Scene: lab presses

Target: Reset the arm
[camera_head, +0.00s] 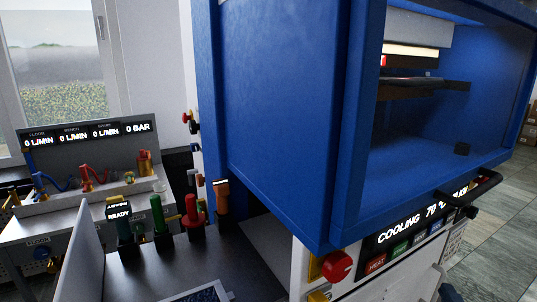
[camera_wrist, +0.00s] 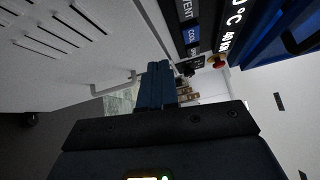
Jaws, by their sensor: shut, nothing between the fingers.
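My gripper (camera_wrist: 159,68) shows in the wrist view with its dark blue fingers together and nothing between them. It is in front of the white press cabinet (camera_wrist: 85,55), close to a light bar handle (camera_wrist: 118,84); I cannot tell whether it touches anything. My arm and gripper do not show clearly in the head view. The blue press (camera_head: 290,110) fills the middle and right of the head view, with its lit chamber open at the front. Its display (camera_head: 420,215) reads COOLING and about 70 degrees.
A red knob (camera_head: 337,265) and a dark bar handle (camera_head: 483,188) stick out from the press front. Valve levers, including a green one (camera_head: 158,215), stand on the bench at left. A gauge panel (camera_head: 85,145) stands behind them.

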